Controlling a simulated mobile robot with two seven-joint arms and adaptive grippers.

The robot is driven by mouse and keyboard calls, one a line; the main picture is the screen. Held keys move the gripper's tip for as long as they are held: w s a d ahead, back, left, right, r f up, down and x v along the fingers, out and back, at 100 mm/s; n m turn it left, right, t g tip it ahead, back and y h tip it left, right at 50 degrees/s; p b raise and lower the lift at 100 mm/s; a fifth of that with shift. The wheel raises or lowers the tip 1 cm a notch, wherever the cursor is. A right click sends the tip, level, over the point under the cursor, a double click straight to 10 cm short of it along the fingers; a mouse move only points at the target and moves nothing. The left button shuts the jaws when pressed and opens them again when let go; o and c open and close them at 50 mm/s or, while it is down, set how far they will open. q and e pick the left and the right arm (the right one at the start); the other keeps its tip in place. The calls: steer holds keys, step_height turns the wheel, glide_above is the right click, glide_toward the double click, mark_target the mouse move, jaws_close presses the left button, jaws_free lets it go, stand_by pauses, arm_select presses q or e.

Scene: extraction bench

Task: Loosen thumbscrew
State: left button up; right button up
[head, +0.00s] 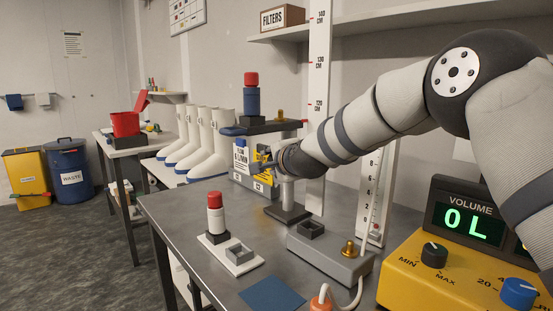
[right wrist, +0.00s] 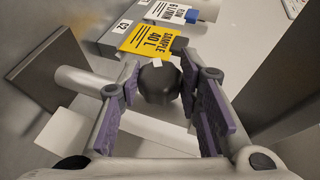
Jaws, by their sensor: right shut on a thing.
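A dark faceted knob, which looks like the thumbscrew (right wrist: 158,84), sits between the two purple-padded fingers of my right gripper (right wrist: 163,92) in the right wrist view. The gripper is shut on it. In the head view my right gripper (head: 268,164) is at the stand, under its raised platform (head: 268,128), and the knob is hidden there. The stand's base plate (head: 288,214) rests on the bench. A dark blue bottle with a red cap (head: 251,94) stands upright on the platform. My left gripper is not in view.
Yellow and white cards (right wrist: 146,38) are close beside the gripper. A grey block with a brass knob (head: 348,248), a white tray with a red-capped bottle (head: 215,214) and a yellow volume unit (head: 410,272) stand on the bench. A tall centimetre scale (head: 318,90) rises behind.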

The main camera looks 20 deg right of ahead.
steer(key=shift+w+a+r+n+g, duration=0.15)
steer(key=shift+n+g, duration=0.15)
steer(key=shift+g, duration=0.6)
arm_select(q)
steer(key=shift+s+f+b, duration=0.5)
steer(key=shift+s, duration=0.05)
arm_select(e)
steer(key=shift+g, duration=0.5)
steer(key=shift+r, duration=0.1)
steer(key=o, duration=1.2)
